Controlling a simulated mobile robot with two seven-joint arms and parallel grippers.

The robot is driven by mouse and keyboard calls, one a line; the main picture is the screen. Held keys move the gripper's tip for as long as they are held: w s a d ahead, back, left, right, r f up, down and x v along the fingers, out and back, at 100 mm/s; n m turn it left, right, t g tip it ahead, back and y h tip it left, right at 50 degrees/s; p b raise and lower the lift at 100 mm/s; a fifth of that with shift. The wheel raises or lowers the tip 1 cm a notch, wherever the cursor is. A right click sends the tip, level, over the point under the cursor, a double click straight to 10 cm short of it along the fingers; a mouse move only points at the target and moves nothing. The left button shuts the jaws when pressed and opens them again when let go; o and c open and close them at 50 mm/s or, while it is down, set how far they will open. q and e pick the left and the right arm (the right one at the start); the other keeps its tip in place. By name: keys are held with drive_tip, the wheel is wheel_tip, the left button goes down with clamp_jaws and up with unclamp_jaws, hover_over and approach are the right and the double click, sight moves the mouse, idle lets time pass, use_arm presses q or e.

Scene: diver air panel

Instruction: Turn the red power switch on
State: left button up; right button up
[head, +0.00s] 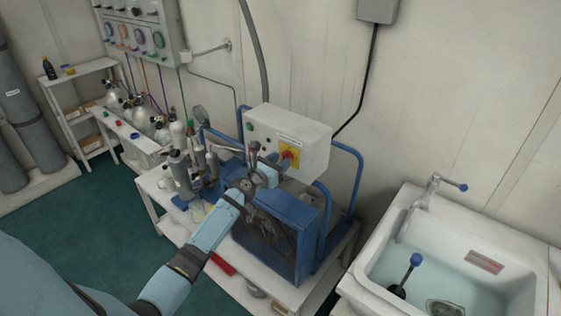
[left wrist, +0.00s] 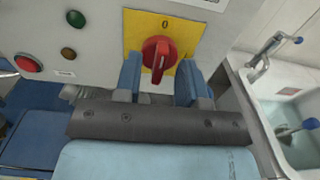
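The red power switch (left wrist: 158,58) is a rotary knob on a yellow plate (left wrist: 185,38), on the front of a white control box (head: 310,147). A "0" mark shows above the knob in the left wrist view. In the head view the knob (head: 289,155) sits at the right of the box front. My left gripper (left wrist: 160,80) is open, with one blue finger below-left and one below-right of the knob. The fingertips are close to the box; I cannot tell whether they touch the knob. My right gripper is not in view.
A blue compressor frame (head: 290,230) stands below the box. A sink (head: 450,265) is at the right. Gas cylinders (head: 180,175) stand at the left.

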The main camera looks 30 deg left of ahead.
use_arm(q)
drive_tip(key=shift+w, duration=0.35)
clamp_jaws()
